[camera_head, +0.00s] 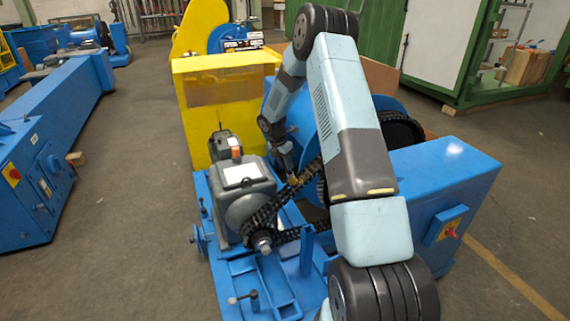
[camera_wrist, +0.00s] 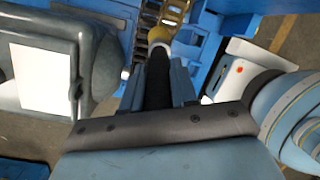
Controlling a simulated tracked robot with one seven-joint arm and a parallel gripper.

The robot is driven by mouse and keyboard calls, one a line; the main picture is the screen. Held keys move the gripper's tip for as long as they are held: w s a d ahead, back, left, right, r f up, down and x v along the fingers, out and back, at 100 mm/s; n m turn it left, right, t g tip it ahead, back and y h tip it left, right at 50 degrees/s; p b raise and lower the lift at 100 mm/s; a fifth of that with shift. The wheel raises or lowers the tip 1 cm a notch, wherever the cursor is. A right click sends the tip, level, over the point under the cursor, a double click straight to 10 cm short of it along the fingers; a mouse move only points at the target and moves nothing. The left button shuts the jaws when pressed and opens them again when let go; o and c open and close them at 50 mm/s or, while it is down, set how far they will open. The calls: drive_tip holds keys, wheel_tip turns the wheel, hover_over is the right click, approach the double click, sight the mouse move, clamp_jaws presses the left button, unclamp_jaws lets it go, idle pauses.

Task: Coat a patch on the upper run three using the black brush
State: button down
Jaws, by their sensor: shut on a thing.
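My gripper (camera_wrist: 158,84) is shut on the black brush (camera_wrist: 157,70), whose dark handle lies between the two fingers in the wrist view. A pale yellowish part shows at the brush's far end, close to the chain (camera_wrist: 168,14). In the head view, my gripper (camera_head: 284,150) hangs over the chain's upper run (camera_head: 284,194), between the grey motor and the large blue wheel. The brush tip appears at or just above this run; I cannot tell whether it touches. I cannot tell which strand is run three. My arm hides part of the wheel.
The grey motor (camera_head: 243,190) stands just left of the chain on a blue frame (camera_head: 240,280). A blue cabinet (camera_head: 440,180) with a red switch is on the right. A yellow guard (camera_head: 215,100) stands behind. Open floor lies left of the machine.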

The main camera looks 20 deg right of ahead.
drive_tip(key=shift+d+f, duration=0.15)
drive_tip(key=shift+f, duration=0.05)
drive_tip(key=shift+d+r, duration=1.2)
drive_tip(key=shift+d, duration=0.1)
drive_tip(key=d+r, duration=1)
drive_tip(key=d, duration=0.3)
drive_tip(key=shift+w+d+r, duration=0.2)
drive_tip(key=shift+w+r, duration=0.05)
drive_tip(key=shift+r, duration=0.05)
idle(1.3)
drive_tip(key=shift+f, duration=0.1)
drive_tip(key=shift+s+a+f, duration=0.1)
drive_tip(key=shift+a+f, duration=1.7)
drive_tip(key=shift+a, duration=0.45)
drive_tip(key=shift+s+a+f, duration=0.1)
drive_tip(key=shift+a+f, duration=1.75)
drive_tip(key=shift+a, duration=0.45)
drive_tip(key=shift+s+a+f, duration=0.1)
drive_tip(key=shift+a+f, duration=1.7)
drive_tip(key=shift+a, duration=0.45)
